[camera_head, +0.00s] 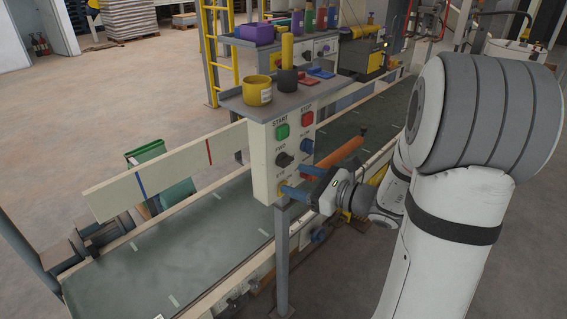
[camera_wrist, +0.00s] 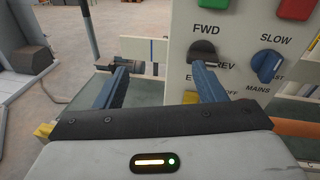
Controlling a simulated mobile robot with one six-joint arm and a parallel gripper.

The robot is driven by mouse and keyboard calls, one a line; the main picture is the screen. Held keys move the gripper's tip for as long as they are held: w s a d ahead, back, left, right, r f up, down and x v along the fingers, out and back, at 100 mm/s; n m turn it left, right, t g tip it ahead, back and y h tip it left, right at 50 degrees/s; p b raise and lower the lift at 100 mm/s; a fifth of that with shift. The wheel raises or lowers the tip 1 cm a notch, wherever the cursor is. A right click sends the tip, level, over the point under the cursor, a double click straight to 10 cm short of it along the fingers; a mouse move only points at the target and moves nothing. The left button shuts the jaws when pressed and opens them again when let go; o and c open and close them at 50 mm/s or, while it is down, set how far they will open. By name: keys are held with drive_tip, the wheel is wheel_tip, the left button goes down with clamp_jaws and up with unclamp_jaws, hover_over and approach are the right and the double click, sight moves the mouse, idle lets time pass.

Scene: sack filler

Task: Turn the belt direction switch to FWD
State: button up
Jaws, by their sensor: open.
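The cream control panel (camera_head: 262,150) has a black selector knob (camera_head: 285,159), the belt direction switch. In the wrist view the black knob (camera_wrist: 203,50) sits between the labels FWD, above left, and REV, lower right. My gripper (camera_head: 298,180) is open with blue fingers, at the lower part of the panel. In the wrist view my gripper (camera_wrist: 159,68) has its right fingertip just below the black knob, overlapping it in the picture; the left finger is out beyond the panel's left edge. Nothing is between the fingers; contact with the knob cannot be told.
Beside the knob are a blue knob (camera_wrist: 268,66), a green START button (camera_head: 282,131) and a red button (camera_head: 307,118). A yellow cup (camera_head: 257,92) stands on the shelf above. The conveyor belt (camera_head: 190,245) runs behind the panel. An orange cylinder (camera_head: 340,152) is near my gripper.

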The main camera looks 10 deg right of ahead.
sight(289, 163)
drive_tip(key=w+d+f+m+t+h, duration=0.1)
drive_tip(key=w+d+m+t+h, duration=0.1)
drive_tip(key=w+d+m+t, duration=0.15)
drive_tip(key=shift+g, duration=0.35)
drive_tip(key=x, duration=0.6)
drive_tip(key=shift+w+a+p, duration=0.15)
drive_tip(key=shift+a+p, duration=0.1)
drive_tip(key=shift+p, duration=0.15)
drive_tip(key=shift+c, duration=0.4)
drive_tip(key=c, duration=0.9)
